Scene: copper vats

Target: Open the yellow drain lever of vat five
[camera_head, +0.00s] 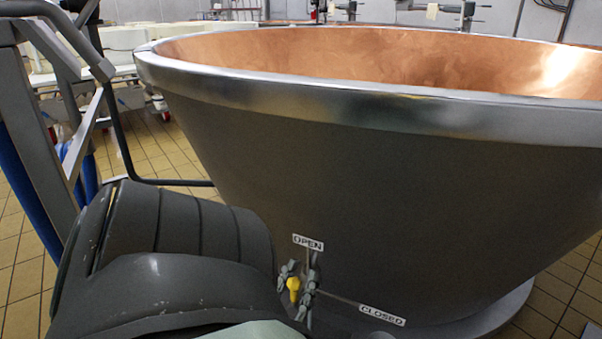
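The yellow drain lever (294,285) shows as a small yellow piece low on the front of the vat (370,190), a wide grey tub with a copper inside. An OPEN label (308,243) is above the lever, and a CLOSED label (382,315) is to its lower right. My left arm comes in from the lower left and hides part of the vat's base. The small grey fingers of my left gripper (299,277) show on both sides of the yellow piece. I cannot tell whether they press on it. My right gripper is out of view.
A grey metal frame (40,130) with a dark handrail stands close at the left. Blue pipes (28,195) run beside it. White vats or tubs (120,45) stand behind. Tiled floor (165,150) is open between the frame and the vat.

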